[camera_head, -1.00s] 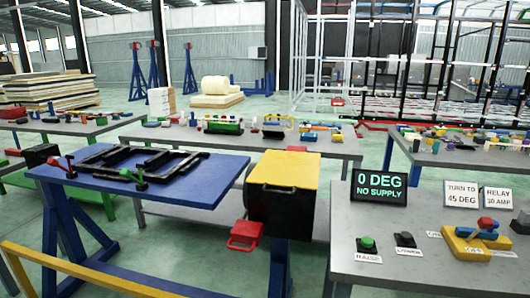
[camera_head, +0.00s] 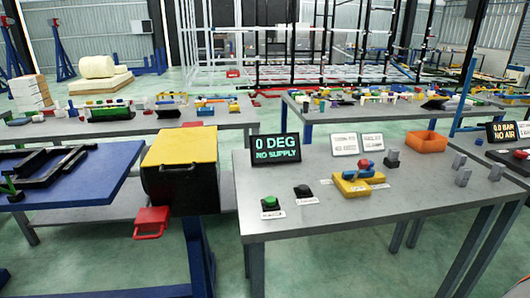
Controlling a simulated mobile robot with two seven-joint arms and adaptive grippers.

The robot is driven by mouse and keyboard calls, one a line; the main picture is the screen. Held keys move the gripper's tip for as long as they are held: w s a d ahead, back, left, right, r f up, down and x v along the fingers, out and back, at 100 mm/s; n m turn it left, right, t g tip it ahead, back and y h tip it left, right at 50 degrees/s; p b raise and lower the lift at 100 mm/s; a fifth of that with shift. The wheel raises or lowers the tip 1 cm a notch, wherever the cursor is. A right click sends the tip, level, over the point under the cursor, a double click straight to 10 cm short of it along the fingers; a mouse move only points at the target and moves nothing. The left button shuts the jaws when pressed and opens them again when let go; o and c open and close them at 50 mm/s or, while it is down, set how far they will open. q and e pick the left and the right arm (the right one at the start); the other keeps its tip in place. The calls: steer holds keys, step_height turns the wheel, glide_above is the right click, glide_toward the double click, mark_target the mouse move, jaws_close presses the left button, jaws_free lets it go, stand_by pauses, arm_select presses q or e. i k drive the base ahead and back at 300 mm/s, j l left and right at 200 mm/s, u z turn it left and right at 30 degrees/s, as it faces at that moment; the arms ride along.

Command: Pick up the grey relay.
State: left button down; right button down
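Neither of my grippers is in view.
A display (camera_head: 276,148) reads "0 DEG NO SUPPLY". A green button (camera_head: 270,202), a black switch (camera_head: 303,191) and a yellow block (camera_head: 352,184) with blue and red parts are on the table. An orange bin (camera_head: 427,143) is behind. The table's front is clear.

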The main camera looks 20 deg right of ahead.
mark_target(393, 155)
steer(key=z, duration=1.65)
steer(key=i+l+u, duration=0.1)
steer(key=i+l, duration=0.25)
steer(key=l, duration=0.3)
steer(key=i+l+u, duration=0.25)
steer(key=l, duration=0.4)
steer(key=i+l+u, duration=0.1)
steer(key=i+l, duration=0.25)
steer(key=l, duration=0.35)
steer(key=u, duration=0.05)
